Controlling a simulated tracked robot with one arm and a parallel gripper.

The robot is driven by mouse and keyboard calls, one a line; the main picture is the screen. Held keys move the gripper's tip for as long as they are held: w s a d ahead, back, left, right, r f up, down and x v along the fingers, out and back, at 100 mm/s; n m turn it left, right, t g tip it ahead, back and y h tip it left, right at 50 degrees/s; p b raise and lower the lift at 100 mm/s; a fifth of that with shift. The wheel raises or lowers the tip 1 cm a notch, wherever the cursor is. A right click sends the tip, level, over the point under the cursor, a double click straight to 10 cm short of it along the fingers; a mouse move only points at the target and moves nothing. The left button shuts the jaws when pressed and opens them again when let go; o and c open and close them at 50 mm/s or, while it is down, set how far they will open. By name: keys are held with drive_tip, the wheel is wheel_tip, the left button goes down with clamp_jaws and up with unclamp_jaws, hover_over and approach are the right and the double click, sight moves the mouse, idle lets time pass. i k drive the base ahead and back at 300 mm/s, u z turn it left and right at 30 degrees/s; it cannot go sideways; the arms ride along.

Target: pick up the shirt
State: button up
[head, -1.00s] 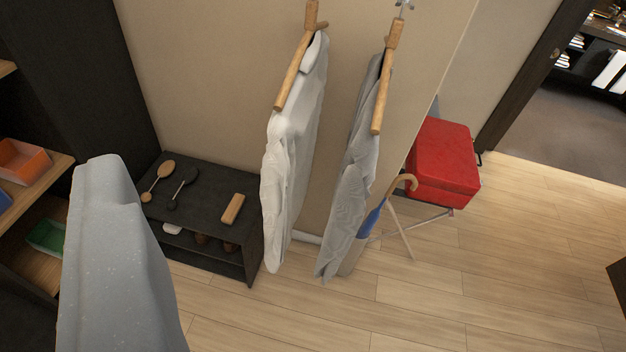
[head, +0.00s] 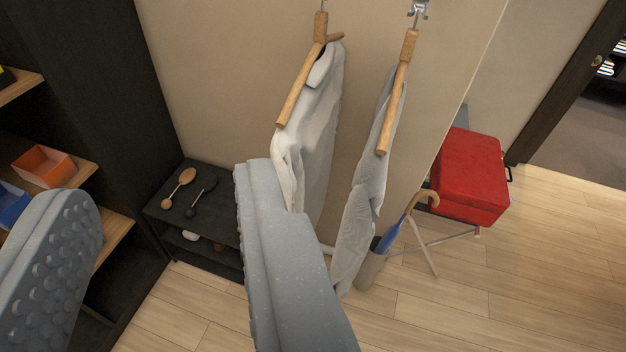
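Two long-sleeved shirts hang on wooden hangers against the beige wall. One is a white shirt (head: 318,120) in the middle; the other is a grey shirt (head: 362,205) to its right. Which of the two is the task's shirt cannot be told. My gripper (head: 166,182) is open, with its two grey fingers wide apart in the lower left and centre. The left finger shows a studded pad. The right finger covers the lower part of the white shirt in the picture; no contact can be made out. Nothing is between the fingers.
A dark low shelf (head: 225,220) with brushes stands below the white shirt. Dark shelving with an orange tray (head: 43,166) is at left. A blue umbrella (head: 388,238) in a stand and a red case (head: 470,178) are right of the shirts. Wooden floor is clear at lower right.

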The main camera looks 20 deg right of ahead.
sight(303, 143)
drive_tip(key=i, duration=0.95)
